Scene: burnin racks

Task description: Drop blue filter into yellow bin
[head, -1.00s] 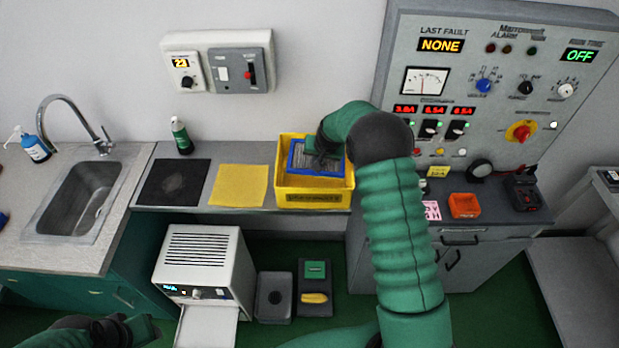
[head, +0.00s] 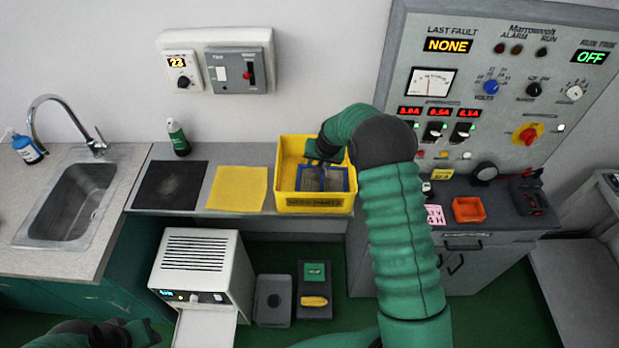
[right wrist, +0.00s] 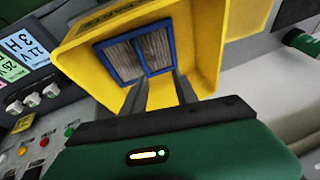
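The blue-framed filter (head: 335,180) with grey pleats lies inside the yellow bin (head: 315,202) on the counter. It also shows inside the bin in the right wrist view (right wrist: 136,56). My right gripper (head: 322,168) reaches down into the bin over the filter. In the right wrist view its two fingers (right wrist: 160,88) stand apart with a gap between them, and the filter lies beyond their tips. My left gripper (head: 140,333) is low at the bottom left, far from the bin, and its finger opening is too small to make out.
A yellow cloth (head: 238,188) and a black mat (head: 172,185) lie left of the bin. A green bottle (head: 178,138) stands behind them. The control panel (head: 490,95) rises at the right, with an orange tray (head: 468,210) below it. A sink (head: 70,205) is at the left.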

